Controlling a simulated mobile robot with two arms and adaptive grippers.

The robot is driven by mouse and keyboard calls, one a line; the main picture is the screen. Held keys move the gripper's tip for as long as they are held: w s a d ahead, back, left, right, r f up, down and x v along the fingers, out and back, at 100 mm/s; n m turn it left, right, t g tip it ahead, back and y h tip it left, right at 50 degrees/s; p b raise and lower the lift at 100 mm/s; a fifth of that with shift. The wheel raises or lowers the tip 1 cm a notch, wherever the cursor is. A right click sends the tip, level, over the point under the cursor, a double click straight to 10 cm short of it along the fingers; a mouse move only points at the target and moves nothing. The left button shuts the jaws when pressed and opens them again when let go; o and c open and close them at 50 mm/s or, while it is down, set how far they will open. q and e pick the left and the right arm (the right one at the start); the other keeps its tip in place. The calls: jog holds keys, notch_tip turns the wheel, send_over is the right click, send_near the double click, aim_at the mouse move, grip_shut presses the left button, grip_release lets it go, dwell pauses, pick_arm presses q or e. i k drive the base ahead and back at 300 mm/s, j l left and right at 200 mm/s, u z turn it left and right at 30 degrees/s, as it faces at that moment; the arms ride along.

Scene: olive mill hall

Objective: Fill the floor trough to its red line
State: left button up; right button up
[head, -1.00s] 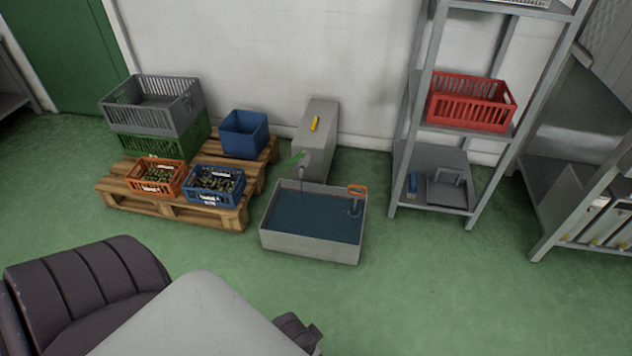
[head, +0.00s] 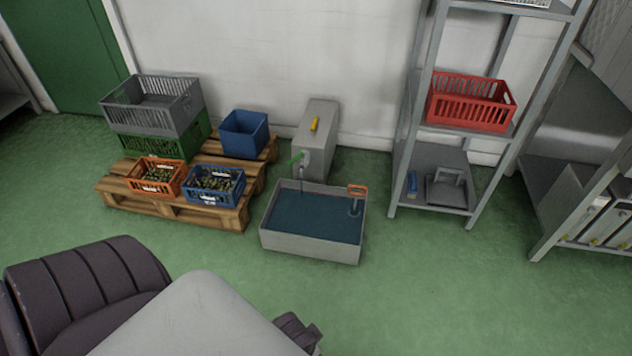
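The grey floor trough (head: 310,246) stands on the green floor in the middle of the head view. It holds dark blue water (head: 315,218), whose surface lies below the rim. I cannot make out a red line on the trough. An orange-handled fitting (head: 357,190) stands at the trough's back right corner.
A wooden pallet (head: 176,212) on the left carries crates, two with olives, and a blue bin (head: 244,134). A metal shelf (head: 430,208) on the right holds a red crate (head: 470,100) and a grey dustpan-like item (head: 446,190). The floor in front of the trough is clear.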

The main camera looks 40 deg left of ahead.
aim_at(303, 153)
jog(key=i+j, duration=0.1)
jog(key=j, duration=0.25)
jog(key=i+j, duration=0.1)
jog(key=j, duration=0.25)
jog(key=i+j, duration=0.1)
jog(key=j, duration=0.25)
jog(key=i+j+z, duration=0.1)
jog(key=j, duration=0.2)
